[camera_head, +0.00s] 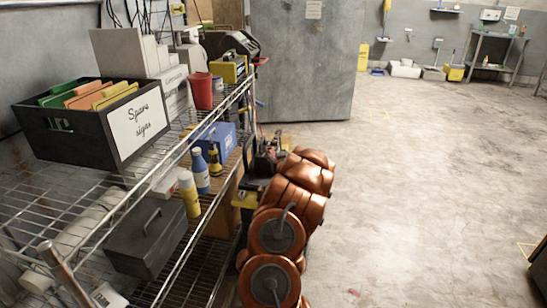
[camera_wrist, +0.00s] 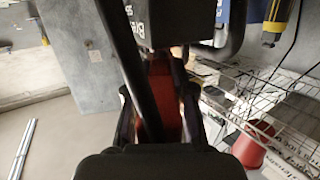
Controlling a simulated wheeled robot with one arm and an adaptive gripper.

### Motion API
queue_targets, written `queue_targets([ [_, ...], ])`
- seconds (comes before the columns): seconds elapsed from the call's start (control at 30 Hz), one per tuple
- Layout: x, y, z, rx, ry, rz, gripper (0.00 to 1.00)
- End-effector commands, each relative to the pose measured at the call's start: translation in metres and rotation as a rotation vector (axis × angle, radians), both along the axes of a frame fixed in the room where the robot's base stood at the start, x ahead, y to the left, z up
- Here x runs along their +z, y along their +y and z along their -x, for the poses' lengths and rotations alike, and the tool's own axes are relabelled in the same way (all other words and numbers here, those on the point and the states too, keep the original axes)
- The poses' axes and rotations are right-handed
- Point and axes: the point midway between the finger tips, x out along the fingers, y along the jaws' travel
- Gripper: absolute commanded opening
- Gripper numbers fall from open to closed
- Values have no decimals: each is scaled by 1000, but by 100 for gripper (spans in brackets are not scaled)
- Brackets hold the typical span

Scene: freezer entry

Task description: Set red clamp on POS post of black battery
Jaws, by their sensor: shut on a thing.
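The red clamp (camera_wrist: 170,100) shows in the wrist view between the fingers of my gripper (camera_wrist: 160,80), which is shut on it. A black bar or cable crosses in front of the clamp. A black box with white lettering (camera_wrist: 175,22) is just beyond the fingertips; I cannot tell whether it is the black battery. Whether the clamp touches it is hidden. No POS post can be made out. In the head view my gripper (camera_head: 267,150) is a small dark shape with some red, beside the wire shelf, partly hidden by my arm.
The wire shelf (camera_head: 175,155) carries a black sign bin (camera_head: 75,142), a red cup (camera_head: 201,90), a blue box (camera_head: 216,135), bottles and a grey toolbox (camera_head: 147,238). A large grey panel (camera_head: 303,65) stands behind. The concrete floor (camera_head: 430,170) at right is mostly clear.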

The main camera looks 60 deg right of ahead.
Motion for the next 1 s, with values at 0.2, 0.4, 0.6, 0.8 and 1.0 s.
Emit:
queue_targets([
  [0.2, -3, 0, 0, 0, -1, 1, 0],
  [0.4, -7, 0, 0, 0, -2, 1, 0],
  [0.6, -10, 0, 0, 0, -2, 1, 0],
  [0.8, -12, 0, 0, 0, -2, 1, 31],
  [1.0, -12, 0, 0, 0, -1, 1, 52],
])
